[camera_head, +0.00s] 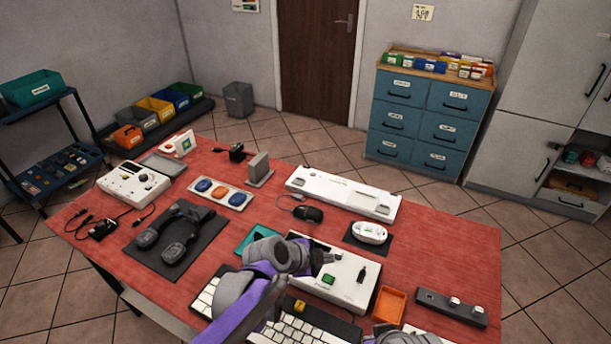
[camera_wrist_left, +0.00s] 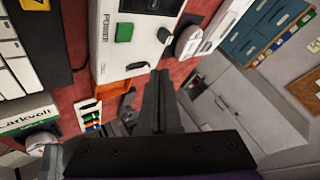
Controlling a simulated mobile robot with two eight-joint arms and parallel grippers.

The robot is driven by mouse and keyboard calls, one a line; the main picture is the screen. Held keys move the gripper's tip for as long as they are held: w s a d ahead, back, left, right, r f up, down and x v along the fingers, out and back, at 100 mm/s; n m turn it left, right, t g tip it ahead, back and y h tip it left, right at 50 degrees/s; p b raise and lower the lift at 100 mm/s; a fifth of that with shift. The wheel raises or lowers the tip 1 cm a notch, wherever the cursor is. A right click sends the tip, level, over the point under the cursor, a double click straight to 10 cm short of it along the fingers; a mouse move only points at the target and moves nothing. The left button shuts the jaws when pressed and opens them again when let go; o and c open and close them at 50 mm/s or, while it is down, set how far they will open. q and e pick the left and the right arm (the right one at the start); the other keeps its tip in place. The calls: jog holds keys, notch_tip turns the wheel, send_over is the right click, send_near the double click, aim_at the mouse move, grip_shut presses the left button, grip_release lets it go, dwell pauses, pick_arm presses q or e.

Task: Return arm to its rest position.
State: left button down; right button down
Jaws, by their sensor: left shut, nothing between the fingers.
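My left gripper (camera_head: 326,257) is shut and empty at the end of the purple and grey arm. It is above the table, over the white panel box (camera_head: 345,285) with a green button. In the left wrist view its fingers (camera_wrist_left: 158,82) are together with nothing between them, and the panel box (camera_wrist_left: 135,45) is behind them. Part of my right arm, grey, shows at the bottom edge of the head view; its fingers cannot be made out.
The red table (camera_head: 440,250) holds a keyboard (camera_head: 295,325), an orange tray (camera_head: 389,304), a power strip (camera_head: 450,308), headphones (camera_head: 175,235) on a dark mat, and a mouse (camera_head: 308,214). A blue drawer cabinet (camera_head: 425,115) stands behind.

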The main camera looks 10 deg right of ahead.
pick_arm(q)
jog(key=shift+a, duration=0.1)
jog(key=s+a+n+y, duration=0.3)
jog(key=s+a+n, duration=0.6)
jog(key=a, duration=0.5)
jog(key=s+a+n+y, duration=0.4)
jog(key=s+a+n, duration=0.6)
jog(key=a, duration=0.4)
jog(key=shift+s+a+f+n+t+y+p, duration=0.2)
jog(key=shift+a+f+n+t+y+p, duration=0.1)
jog(key=shift+n, duration=0.1)
